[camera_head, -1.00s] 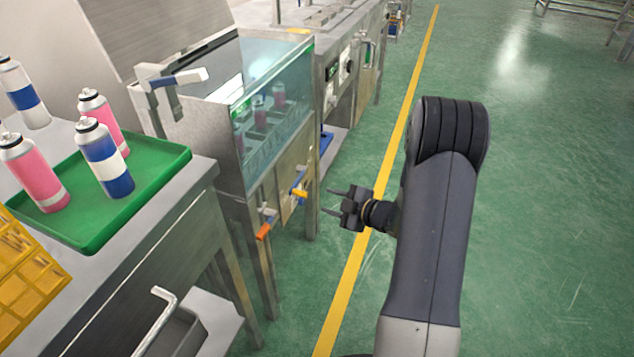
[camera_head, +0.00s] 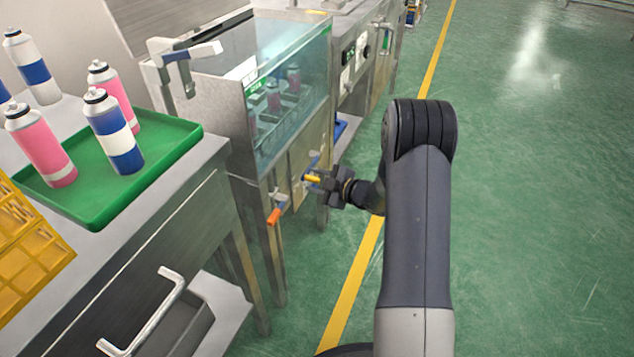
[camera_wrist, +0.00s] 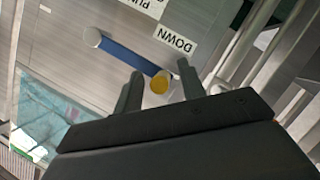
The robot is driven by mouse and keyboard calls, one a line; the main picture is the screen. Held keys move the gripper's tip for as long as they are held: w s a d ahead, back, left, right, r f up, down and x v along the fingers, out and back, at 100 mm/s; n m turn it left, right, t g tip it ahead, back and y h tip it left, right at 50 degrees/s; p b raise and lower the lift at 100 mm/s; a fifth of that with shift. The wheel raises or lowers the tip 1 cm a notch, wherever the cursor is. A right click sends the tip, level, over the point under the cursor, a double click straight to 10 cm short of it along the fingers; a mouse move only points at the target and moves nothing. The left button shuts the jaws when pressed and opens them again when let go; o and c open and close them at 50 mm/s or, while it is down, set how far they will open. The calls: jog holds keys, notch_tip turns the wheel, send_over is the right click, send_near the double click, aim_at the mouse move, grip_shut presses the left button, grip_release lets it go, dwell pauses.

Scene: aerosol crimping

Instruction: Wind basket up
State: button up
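A crank with a blue arm (camera_wrist: 125,53) and a yellow knob (camera_wrist: 160,83) is on the tank's front panel. The knob shows also in the head view (camera_head: 312,178). My gripper (camera_head: 309,180) is at the crank. In the wrist view my gripper (camera_wrist: 160,85) is open, with one finger on each side of the yellow knob; I see gaps on both sides. A basket (camera_head: 283,121) with several pink cans is low inside the glass-walled tank (camera_head: 314,70). A DOWN label (camera_wrist: 176,41) is on the panel near the knob.
An orange-handled lever (camera_head: 274,216) is on the panel left of my gripper. At the left, a steel table (camera_head: 213,160) bears a green tray (camera_head: 168,150) with spray cans and a yellow crate (camera_head: 30,245). Open green floor (camera_head: 530,220) is to the right.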

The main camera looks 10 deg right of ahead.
grip_shut()
dwell(0.4)
